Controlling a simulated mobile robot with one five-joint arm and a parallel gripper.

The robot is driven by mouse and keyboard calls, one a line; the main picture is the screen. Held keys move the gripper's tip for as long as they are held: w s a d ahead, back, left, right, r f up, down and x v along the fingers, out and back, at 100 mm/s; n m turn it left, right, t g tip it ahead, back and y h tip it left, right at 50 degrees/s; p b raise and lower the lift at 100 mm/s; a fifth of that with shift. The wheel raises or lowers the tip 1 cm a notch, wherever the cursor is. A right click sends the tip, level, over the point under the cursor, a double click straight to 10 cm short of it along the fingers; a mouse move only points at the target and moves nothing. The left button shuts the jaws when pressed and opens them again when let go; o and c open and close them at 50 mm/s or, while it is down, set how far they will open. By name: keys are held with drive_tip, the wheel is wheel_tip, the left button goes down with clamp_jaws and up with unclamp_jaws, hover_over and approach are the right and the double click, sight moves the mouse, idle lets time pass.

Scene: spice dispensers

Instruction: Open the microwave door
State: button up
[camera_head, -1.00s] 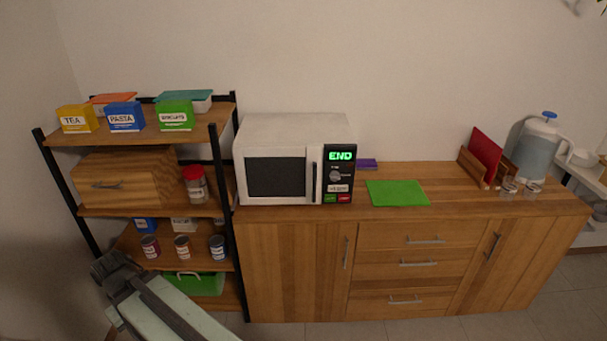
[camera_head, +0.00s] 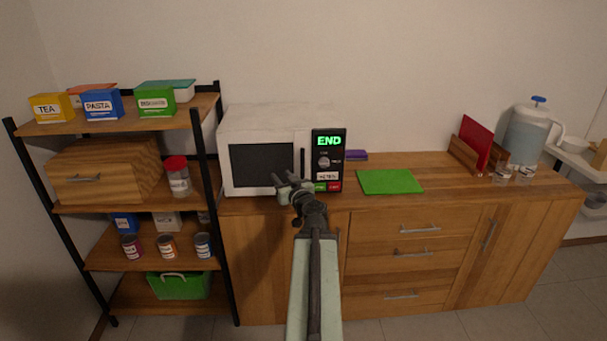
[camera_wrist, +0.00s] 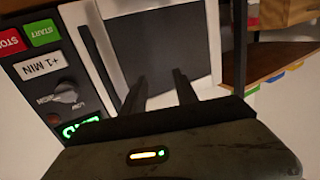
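The white microwave (camera_head: 278,118) stands on the wooden counter, its door (camera_head: 262,165) shut, with a dark window and a dark vertical handle (camera_head: 303,160) at the door's right edge. Its green display reads END. My gripper (camera_head: 291,180) is in front of the door's lower right part, close to the handle's lower end. The wrist view is upside down. There my gripper (camera_wrist: 159,85) has two dark fingers apart with nothing between them. They point at the door, and the handle (camera_wrist: 99,60) lies to the left of both fingers.
A shelf rack (camera_head: 200,155) with boxes, jars and cans stands close to the microwave's left. A green mat (camera_head: 390,181) lies on the counter to the right. Drawers and cabinet doors with handles are below. A water dispenser (camera_head: 531,135) stands at the far right.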

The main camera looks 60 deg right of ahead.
sight(303, 166)
drive_tip(key=s+d+m+g+h, duration=0.1)
drive_tip(key=s+d+m+h, duration=0.15)
drive_tip(key=s+d, duration=0.4)
drive_tip(key=shift+n, duration=0.35)
drive_tip(key=x, duration=0.6)
drive_tip(key=shift+w+r, duration=0.3)
drive_tip(key=shift+w, duration=0.2)
clamp_jaws()
drive_tip(key=shift+a, duration=0.1)
